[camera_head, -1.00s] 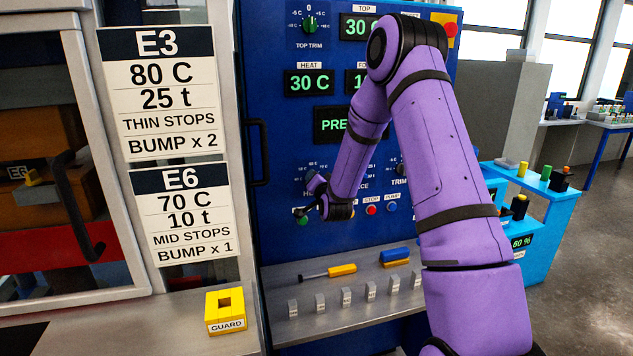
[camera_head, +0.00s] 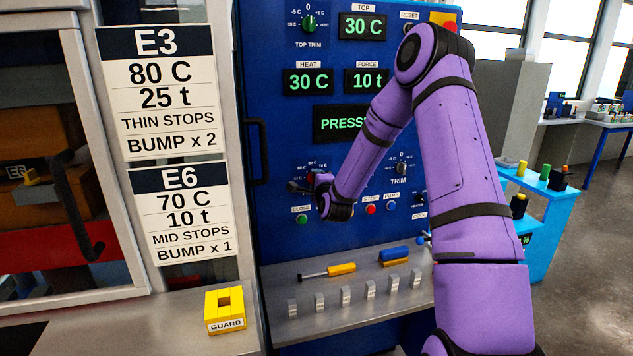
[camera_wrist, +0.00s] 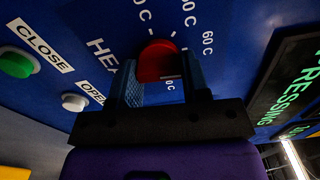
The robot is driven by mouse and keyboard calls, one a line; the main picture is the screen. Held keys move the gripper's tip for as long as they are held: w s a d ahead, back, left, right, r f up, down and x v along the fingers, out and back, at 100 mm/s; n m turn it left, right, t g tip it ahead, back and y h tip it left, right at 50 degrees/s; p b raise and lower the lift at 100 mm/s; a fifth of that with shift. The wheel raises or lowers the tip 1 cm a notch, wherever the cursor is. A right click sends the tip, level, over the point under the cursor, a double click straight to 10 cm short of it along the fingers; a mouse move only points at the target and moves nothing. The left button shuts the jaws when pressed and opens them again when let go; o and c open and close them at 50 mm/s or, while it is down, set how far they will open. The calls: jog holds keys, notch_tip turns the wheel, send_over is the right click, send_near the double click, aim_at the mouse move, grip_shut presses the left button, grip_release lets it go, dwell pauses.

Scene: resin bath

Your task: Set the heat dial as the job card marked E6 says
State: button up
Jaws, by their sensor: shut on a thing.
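The job card E6 (camera_head: 182,214) hangs left of the blue panel and reads 70 C, 10 t, MID STOPS, BUMP x 1. The HEAT display (camera_head: 308,82) reads 30 C. My gripper (camera_head: 298,186) is at the heat dial on the lower left of the panel and hides most of it in the head view. In the wrist view the red heat dial (camera_wrist: 157,61) sits between the two fingers of my gripper (camera_wrist: 163,82), which are shut on it. Scale marks, one reading 60 C, surround the dial. Its exact pointer setting is hard to tell.
Card E3 (camera_head: 160,92) hangs above E6. A green CLOSE button (camera_wrist: 16,63) and a pale OPEN button (camera_wrist: 74,102) are near the dial. A shelf (camera_head: 280,324) below holds small grey blocks and a yellow-handled tool. A yellow GUARD block (camera_head: 225,311) stands left.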

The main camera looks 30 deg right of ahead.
jog(key=shift+f+m, duration=0.15)
jog(key=shift+m, duration=1.75)
jog(key=shift+f+m, duration=0.1)
jog(key=shift+m, duration=1.8)
jog(key=o, duration=0.9)
jog(key=v, duration=1.1)
jog(key=shift+r, duration=0.1)
jog(key=shift+w, duration=0.1)
